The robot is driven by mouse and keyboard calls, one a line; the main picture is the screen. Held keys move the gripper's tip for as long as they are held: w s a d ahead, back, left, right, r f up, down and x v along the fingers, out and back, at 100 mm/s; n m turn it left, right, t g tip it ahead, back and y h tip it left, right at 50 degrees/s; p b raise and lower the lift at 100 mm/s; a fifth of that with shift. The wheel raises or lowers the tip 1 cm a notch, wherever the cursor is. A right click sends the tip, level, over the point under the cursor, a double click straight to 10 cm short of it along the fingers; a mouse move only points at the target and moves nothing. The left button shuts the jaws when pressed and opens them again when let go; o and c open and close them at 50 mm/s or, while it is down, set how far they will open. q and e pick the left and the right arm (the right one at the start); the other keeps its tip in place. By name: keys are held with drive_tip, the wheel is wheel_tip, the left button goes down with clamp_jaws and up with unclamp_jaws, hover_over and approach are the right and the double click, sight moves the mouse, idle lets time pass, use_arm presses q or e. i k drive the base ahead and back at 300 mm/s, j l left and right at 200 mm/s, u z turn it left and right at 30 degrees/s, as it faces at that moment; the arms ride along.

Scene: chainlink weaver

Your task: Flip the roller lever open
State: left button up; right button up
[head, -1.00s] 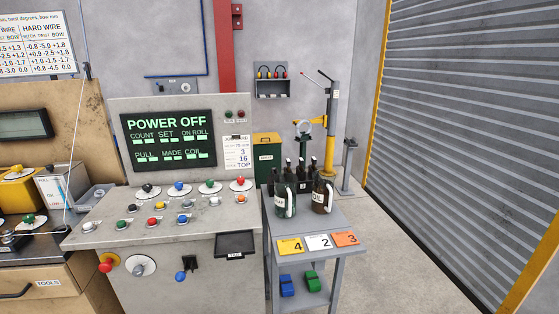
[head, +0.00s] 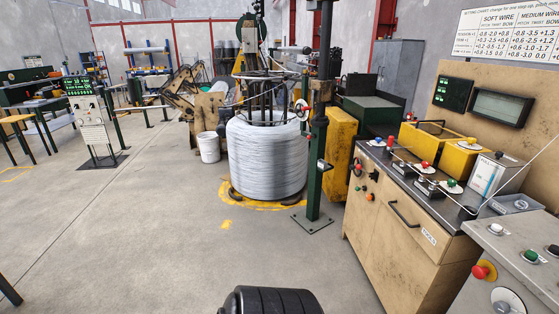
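I cannot single out the roller lever for certain. On the steel-topped bench (head: 437,208) at the right, small plates carry a red knob (head: 424,165) and a green knob (head: 452,183), with a thin wire running over them. A small red-tipped part (head: 390,141) stands at the bench's far left corner. Whether any of these is the lever, and whether it is open or shut, is too small to tell. Neither of my grippers is in view.
A large wire coil (head: 266,158) stands on a yellow floor ring behind a green post (head: 318,150). Yellow boxes (head: 462,158) line the bench's back. A grey console (head: 510,262) fills the lower right corner. The floor (head: 130,230) at left is mostly clear.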

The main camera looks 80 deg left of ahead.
sight(359, 167)
drive_tip(key=u, duration=2)
drive_tip(key=i+u, duration=0.15)
drive_tip(key=i, duration=1.05)
drive_tip(key=i+l+u, duration=0.1)
drive_tip(key=i, duration=1.1)
